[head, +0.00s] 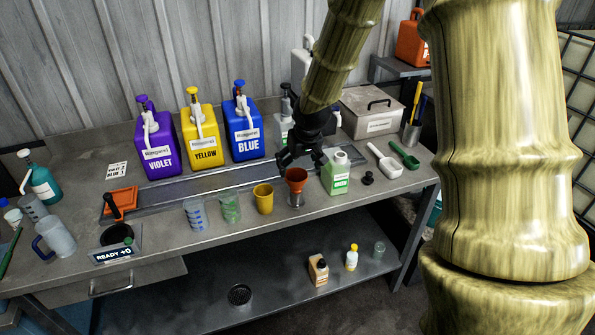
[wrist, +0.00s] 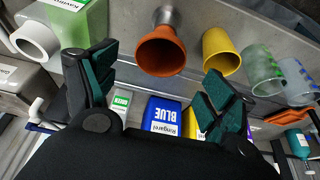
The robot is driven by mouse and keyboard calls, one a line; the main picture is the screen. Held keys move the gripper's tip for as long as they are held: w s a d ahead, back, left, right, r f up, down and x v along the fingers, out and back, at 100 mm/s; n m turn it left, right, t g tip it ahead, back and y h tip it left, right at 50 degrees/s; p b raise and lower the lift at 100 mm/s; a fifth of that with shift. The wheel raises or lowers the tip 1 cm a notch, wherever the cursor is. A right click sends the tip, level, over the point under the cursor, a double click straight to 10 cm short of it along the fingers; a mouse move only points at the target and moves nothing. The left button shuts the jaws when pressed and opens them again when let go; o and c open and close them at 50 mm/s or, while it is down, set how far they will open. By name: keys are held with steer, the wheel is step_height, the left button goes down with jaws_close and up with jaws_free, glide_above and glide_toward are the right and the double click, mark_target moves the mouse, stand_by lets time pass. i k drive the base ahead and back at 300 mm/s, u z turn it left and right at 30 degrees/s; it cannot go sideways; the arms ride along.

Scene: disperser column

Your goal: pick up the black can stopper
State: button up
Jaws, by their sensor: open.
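The black stopper (head: 368,178) stands on the bench top in the head view, just right of the green-and-white can (head: 338,178). The can's white neck looks uncapped; the can also shows at the upper left of the wrist view (wrist: 70,35). My gripper (head: 302,162) is open and empty, pointing down above the orange funnel (head: 295,181), left of the can and the stopper. In the wrist view my gripper (wrist: 157,88) has its fingers spread wide, with the funnel (wrist: 160,52) beyond them. I cannot make out the stopper in the wrist view.
A yellow cup (head: 263,199) and clear beakers (head: 195,216) stand left of the funnel. A white scoop (head: 383,161) and a green scoop (head: 404,155) lie behind the stopper. Violet, yellow and blue (head: 243,131) jugs line the back. The bench's right edge is near the stopper.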

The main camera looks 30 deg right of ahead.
mark_target(367, 180)
steer(key=z, duration=1.35)
